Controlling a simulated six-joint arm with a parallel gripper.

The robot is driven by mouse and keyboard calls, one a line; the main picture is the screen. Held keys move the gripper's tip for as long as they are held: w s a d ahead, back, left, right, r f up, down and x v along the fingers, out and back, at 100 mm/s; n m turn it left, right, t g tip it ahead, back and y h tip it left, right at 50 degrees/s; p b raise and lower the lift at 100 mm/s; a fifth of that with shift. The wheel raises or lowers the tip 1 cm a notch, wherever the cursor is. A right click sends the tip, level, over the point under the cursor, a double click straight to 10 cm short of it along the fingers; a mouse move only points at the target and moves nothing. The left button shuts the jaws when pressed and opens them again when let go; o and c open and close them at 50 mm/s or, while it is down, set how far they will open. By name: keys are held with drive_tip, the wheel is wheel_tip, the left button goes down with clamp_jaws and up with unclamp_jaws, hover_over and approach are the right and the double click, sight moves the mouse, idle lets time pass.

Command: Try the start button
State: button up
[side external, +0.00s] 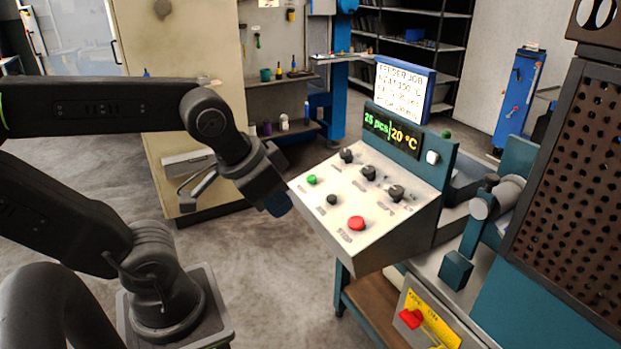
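The green button (312,179) is at the left edge of the sloped white control panel (365,242); its label is too small to read. My gripper (279,204) points down toward the panel's left edge, left of and a little below the green button in the picture. A gap shows between the gripper and the green button. The fingertips are dark and seen from the side, so I cannot tell whether they are open or shut. A black button (332,199) and a red button (357,223) sit lower on the panel.
Several black knobs line the panel's upper part, including one knob (369,172). The display (391,133) reads "25 pcs" and "20 °C". A job sign (400,91) stands above it. A perforated brown guard (575,190) is at the right. A beige cabinet (178,75) stands behind my arm.

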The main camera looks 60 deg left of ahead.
clamp_jaws()
idle(1.0)
drive_tip(key=w+a+m+t+y, duration=0.2)
drive_tip(key=w+a+t+y, duration=0.35)
drive_tip(key=w+a, duration=1.6)
drive_tip(key=a+f+m+t+h, duration=0.1)
drive_tip(key=a+f+m+h, duration=0.3)
drive_tip(key=a+f, duration=0.7)
drive_tip(key=a+m, duration=0.1)
drive_tip(key=a, duration=0.2)
drive_tip(key=shift+a+f+m+t+h, duration=0.15)
drive_tip(key=shift+a+m+t+h, duration=0.05)
drive_tip(key=shift+m+t+h, duration=0.2)
